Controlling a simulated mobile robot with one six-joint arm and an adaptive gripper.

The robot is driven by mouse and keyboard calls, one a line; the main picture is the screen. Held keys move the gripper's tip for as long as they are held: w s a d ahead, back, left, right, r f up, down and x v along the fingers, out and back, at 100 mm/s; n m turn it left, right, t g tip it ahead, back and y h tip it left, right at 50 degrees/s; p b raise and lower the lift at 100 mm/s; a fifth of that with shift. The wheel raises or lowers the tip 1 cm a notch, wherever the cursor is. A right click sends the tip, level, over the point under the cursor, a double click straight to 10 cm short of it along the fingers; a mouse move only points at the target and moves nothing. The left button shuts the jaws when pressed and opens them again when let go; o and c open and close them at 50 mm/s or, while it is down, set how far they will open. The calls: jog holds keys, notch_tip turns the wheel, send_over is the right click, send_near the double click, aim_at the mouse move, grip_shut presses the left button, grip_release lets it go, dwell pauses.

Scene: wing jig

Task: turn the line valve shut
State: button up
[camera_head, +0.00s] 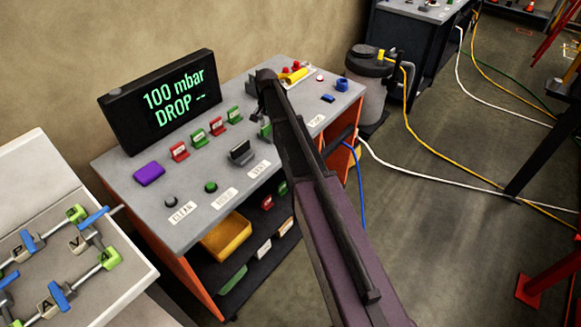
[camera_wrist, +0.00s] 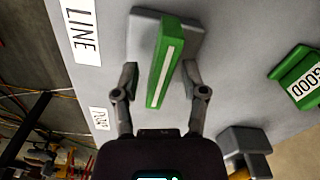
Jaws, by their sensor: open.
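The line valve shows in the wrist view as a green lever (camera_wrist: 163,75) with a white stripe on a grey base (camera_wrist: 143,27), beside the LINE label (camera_wrist: 83,30). My gripper (camera_wrist: 160,72) is open, with one finger on each side of the lever. In the head view a bit of green lever (camera_head: 266,130) shows beside my dark arm, which hides most of my gripper there.
Green tags, one marked GOOD (camera_wrist: 303,88), stand behind the valve. A black display (camera_head: 160,100) reads "100 mbar DROP --". A purple block (camera_head: 149,174) and small knobs sit on the grey bench top. A yellow bin (camera_head: 226,236) is below. Hoses cross the floor at right.

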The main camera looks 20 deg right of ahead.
aim_at(269, 124)
jog(key=n, duration=0.5)
jog(key=shift+n, duration=0.4)
notch_tip(269, 124, up, 14)
jog(key=p, duration=1.4)
jog(key=s+f+n+b, duration=0.1)
jog(key=s+f+b, duration=0.2)
jog(key=s, duration=1.2)
jog(key=s+f+n+b, duration=0.1)
jog(key=s+f+b, duration=0.2)
jog(key=s, duration=1.2)
jog(key=shift+s+a, duration=0.2)
jog(key=shift+s+f, duration=0.2)
jog(key=shift+s, duration=0.55)
